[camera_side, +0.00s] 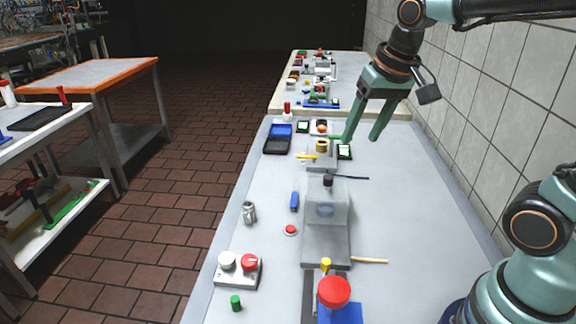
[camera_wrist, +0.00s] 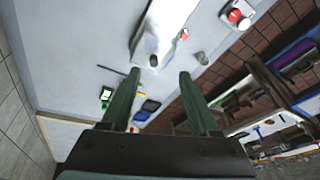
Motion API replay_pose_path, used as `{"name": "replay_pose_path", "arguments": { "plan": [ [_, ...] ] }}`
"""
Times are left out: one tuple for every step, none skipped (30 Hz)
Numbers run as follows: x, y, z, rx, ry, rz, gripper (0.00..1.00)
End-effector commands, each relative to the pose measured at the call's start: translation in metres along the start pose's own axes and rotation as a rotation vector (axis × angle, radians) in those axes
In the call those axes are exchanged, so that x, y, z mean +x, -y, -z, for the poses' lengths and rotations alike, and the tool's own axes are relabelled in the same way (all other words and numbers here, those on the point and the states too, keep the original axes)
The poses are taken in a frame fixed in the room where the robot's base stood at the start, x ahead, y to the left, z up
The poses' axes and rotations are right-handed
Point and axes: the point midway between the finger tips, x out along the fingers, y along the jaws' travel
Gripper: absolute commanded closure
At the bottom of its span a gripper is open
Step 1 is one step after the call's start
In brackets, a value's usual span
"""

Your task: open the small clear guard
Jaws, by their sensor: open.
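The small clear guard (camera_side: 340,207) is a see-through box with a black knob (camera_side: 328,180) on top. It stands shut-looking over a pale round part on a grey base (camera_side: 326,248) in the middle of the table. In the wrist view the guard (camera_wrist: 148,44) appears beyond the fingertips, near the top middle, with its dark knob (camera_wrist: 153,61) toward me. My gripper (camera_side: 361,138) is open and empty, above the table and farther back than the guard. Its two green fingers (camera_wrist: 159,74) are spread apart in the wrist view and touch nothing visible.
A dark thin rod (camera_side: 350,178) lies beside the guard, and a wooden stick (camera_side: 370,261) is nearer. A metal can (camera_side: 249,213), a red button (camera_side: 290,230) and a two-button box (camera_side: 239,269) are to the left. The tiled wall (camera_side: 470,115) borders the right. The table's right side is mostly clear.

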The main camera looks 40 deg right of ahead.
Motion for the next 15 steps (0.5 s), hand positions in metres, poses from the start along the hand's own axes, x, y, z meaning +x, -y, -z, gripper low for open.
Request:
{"name": "replay_pose_path", "arguments": {
  "plan": [
    [0.004,0.001,0.011,0.061,0.032,-0.015,0.39],
    [0.006,0.002,0.017,0.101,0.049,-0.023,0.39],
    [0.009,0.003,0.025,0.154,0.072,-0.035,0.39],
    [0.012,0.003,0.031,0.193,0.088,-0.045,0.39],
    [0.015,0.004,0.037,0.232,0.103,-0.055,0.39],
    [0.019,0.004,0.044,0.285,0.124,-0.070,0.39],
    [0.023,0.004,0.050,0.324,0.139,-0.081,0.39],
    [0.027,0.004,0.055,0.363,0.153,-0.093,0.39],
    [0.032,0.004,0.061,0.412,0.172,-0.109,0.39],
    [0.037,0.004,0.066,0.447,0.184,-0.120,0.39],
    [0.041,0.004,0.070,0.480,0.196,-0.132,0.39],
    [0.046,0.004,0.075,0.521,0.209,-0.146,0.39],
    [0.049,0.004,0.078,0.548,0.218,-0.156,0.39],
    [0.053,0.004,0.081,0.572,0.226,-0.166,0.39],
    [0.057,0.004,0.084,0.601,0.235,-0.176,0.39]
  ]
}}
